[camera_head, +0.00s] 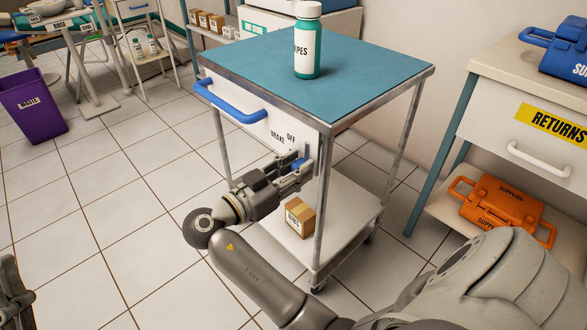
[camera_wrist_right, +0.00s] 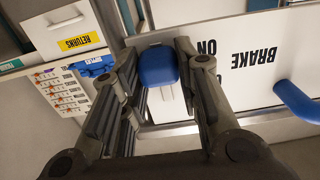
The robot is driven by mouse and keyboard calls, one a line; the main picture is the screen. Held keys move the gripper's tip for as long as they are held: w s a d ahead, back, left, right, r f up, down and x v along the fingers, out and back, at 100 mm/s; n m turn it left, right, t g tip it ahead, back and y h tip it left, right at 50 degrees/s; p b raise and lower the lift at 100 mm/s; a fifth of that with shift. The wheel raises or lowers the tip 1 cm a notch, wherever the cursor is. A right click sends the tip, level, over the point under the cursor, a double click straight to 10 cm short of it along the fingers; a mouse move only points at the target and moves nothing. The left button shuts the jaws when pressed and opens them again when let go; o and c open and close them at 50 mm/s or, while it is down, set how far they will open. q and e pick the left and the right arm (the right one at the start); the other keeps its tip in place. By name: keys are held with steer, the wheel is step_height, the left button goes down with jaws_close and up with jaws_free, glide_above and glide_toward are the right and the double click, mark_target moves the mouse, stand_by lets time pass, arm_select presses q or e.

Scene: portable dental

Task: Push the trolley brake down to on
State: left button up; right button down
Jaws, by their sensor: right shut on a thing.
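The trolley (camera_head: 320,65) has a teal top, a grey metal frame and a white front panel lettered BRAKE and OFF. The blue brake lever (camera_head: 298,163) is at that panel's right side, below the OFF lettering. It also shows as a blue knob in the wrist view (camera_wrist_right: 158,66), near upside-down ON lettering. My right gripper (camera_head: 298,172) is shut on the lever, with a finger on each side of it in the wrist view. The gripper hides part of the panel in the head view. Part of my left gripper (camera_head: 12,295) shows at the lower left edge; its fingertips are unclear.
A green-and-white wipes bottle (camera_head: 305,45) stands on the trolley top. A blue push handle (camera_head: 230,100) juts from the trolley's front. A cardboard box (camera_head: 299,217) sits on its lower shelf. A RETURNS cabinet (camera_head: 520,90) with orange supplies case (camera_head: 502,203) stands right.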

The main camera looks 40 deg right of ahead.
mark_target(307, 125)
steer(key=shift+f, duration=0.2)
steer(key=c, duration=1.1)
jaws_free()
step_height(307, 125, up, 10)
steer(key=shift+r, duration=0.1)
